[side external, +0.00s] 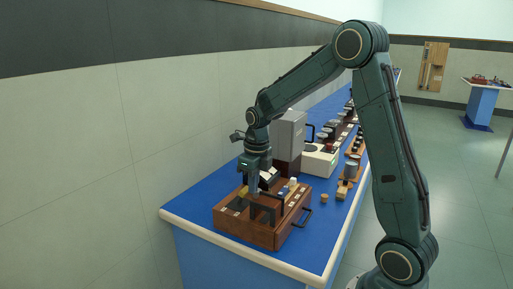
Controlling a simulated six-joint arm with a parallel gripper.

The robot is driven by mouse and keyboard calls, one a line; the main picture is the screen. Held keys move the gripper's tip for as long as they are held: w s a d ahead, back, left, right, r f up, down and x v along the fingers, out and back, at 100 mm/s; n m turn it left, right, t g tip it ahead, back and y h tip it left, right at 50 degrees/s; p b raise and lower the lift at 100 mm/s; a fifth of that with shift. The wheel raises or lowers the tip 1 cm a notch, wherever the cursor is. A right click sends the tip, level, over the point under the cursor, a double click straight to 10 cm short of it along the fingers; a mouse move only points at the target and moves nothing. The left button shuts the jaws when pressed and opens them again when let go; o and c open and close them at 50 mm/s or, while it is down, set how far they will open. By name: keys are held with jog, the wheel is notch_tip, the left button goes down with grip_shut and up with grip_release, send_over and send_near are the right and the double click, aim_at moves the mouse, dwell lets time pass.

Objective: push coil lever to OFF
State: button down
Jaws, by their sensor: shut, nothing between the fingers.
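My gripper (254,191) points down over a wooden box (247,231) at the near end of the blue bench. It appears shut, and I see nothing held between its fingers. The fingertips are small and dark against the box, so I cannot tell whether they touch anything in it. I cannot make out the coil lever or any OFF marking in this view. A tall grey unit (289,130) on a brown base stands just behind the gripper, and a white instrument (318,161) stands to its right.
The box holds small items and has a dark handle on its right side. A small cork-coloured piece (324,198) lies to its right. Several wooden stands with jars line the bench's right side farther back. The blue bench top (187,212) is clear left of the box.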

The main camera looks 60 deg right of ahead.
aim_at(245, 188)
jog(key=shift+w+f, duration=0.1)
jog(key=shift+f, duration=0.7)
jog(key=shift+w+d+r+g, duration=0.15)
jog(key=shift+w+g, duration=0.1)
jog(key=shift+g, duration=0.5)
jog(key=shift+w+a+r+g, duration=0.15)
jog(key=shift+w+g, duration=0.1)
jog(key=shift+g, duration=0.5)
jog(key=shift+w+r+g, duration=0.1)
jog(key=shift+w+g, duration=0.2)
jog(key=shift+g, duration=0.1)
jog(key=shift+w+d+r+g, duration=0.2)
jog(key=shift+w+g, duration=0.35)
jog(key=shift+g, duration=0.25)
jog(key=shift+w+a+r, duration=0.1)
jog(key=shift+w+a, duration=0.05)
jog(key=shift+w, duration=0.2)
jog(key=shift+w+r, duration=0.1)
jog(key=shift+w, duration=0.75)
jog(key=shift+s, duration=0.5)
dwell(0.4)
